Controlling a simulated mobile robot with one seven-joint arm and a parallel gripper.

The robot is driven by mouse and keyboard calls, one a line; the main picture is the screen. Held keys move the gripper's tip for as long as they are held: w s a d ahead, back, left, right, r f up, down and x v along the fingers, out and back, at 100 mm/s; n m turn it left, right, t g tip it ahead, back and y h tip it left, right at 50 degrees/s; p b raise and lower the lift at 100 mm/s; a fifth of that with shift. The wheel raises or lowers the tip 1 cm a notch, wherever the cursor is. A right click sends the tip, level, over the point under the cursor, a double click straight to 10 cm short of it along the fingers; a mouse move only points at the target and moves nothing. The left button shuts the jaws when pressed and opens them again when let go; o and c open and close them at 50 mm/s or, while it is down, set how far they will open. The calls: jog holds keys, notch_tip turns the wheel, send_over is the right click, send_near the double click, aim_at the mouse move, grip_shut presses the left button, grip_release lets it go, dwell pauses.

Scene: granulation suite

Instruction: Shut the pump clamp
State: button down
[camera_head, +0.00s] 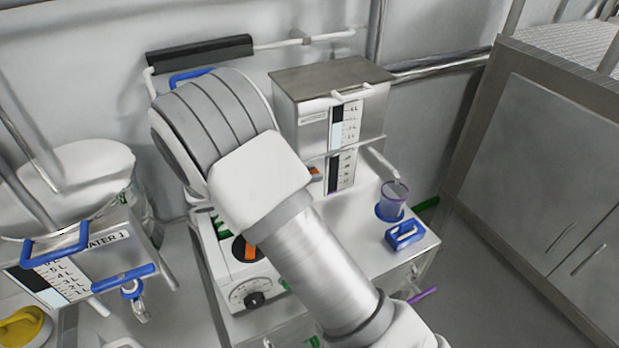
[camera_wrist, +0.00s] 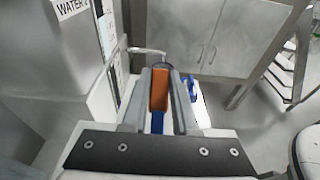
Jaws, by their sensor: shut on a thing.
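In the wrist view my gripper (camera_wrist: 162,72) is shut on an orange piece (camera_wrist: 158,92), which looks like the pump clamp's lever. A blue strip shows just below the orange piece, between the fingers. In the head view my arm hides the gripper and most of the clamp. A small orange piece (camera_head: 315,174) shows just right of my arm, beside the tank. The pump's white front (camera_head: 238,272) shows left of my arm, with an orange bar on a black round part (camera_head: 240,250) and a dial below. I cannot tell how far the clamp is closed.
A steel tank (camera_head: 305,122) with a level scale stands behind on the white bench. A purple-blue beaker (camera_head: 392,202) sits under its spout, with a blue block (camera_head: 405,236) in front. The WATER 1 tank (camera_head: 105,242) is at left. A grey cabinet (camera_head: 545,160) is at right.

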jog(key=shift+a+r+h, duration=0.2)
jog(key=shift+r+h, duration=0.1)
dwell(0.4)
jog(key=c, duration=0.7)
grip_release()
jog(key=shift+r, duration=0.25)
notch_tip(320, 180, up, 4)
jog(key=shift+s+d+r, duration=0.1)
jog(key=shift+d, duration=0.05)
jog(key=s+d+r, duration=0.1)
jog(key=d+r, duration=0.1)
jog(key=d, duration=0.1)
jog(key=s+d+r, duration=0.1)
jog(key=d+r, duration=0.1)
jog(key=d, duration=0.2)
jog(key=s+d+r, duration=0.1)
jog(key=d+r, duration=0.1)
jog(key=d, duration=0.1)
jog(key=shift+s+d+r, duration=0.2)
jog(key=shift+s+d, duration=0.15)
jog(key=shift+d, duration=0.05)
